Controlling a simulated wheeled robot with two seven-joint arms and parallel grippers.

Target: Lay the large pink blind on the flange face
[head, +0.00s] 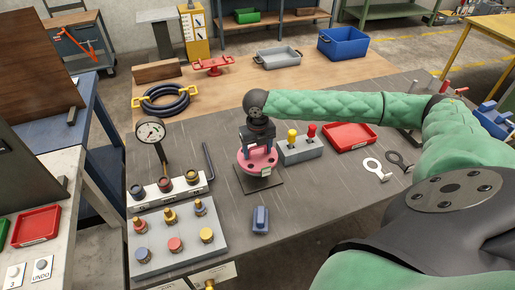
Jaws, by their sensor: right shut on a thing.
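The large pink blind (249,167) is a round pink disc with dark holes and a small pale tag on its front edge. My right gripper (258,154) points down over it from above, its dark fingers shut on the blind's raised middle part. The blind looks level, above a dark square plate (262,185) on the grey bench. The spool and its flange face are hidden under the blind and gripper, so I cannot tell whether the blind touches the face. My left gripper is out of view.
A grey block with yellow and red plugs (302,151) stands close right of the blind, a hex key (208,161) left, and a blue block (260,220) in front. A gauge (150,131) stands left.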

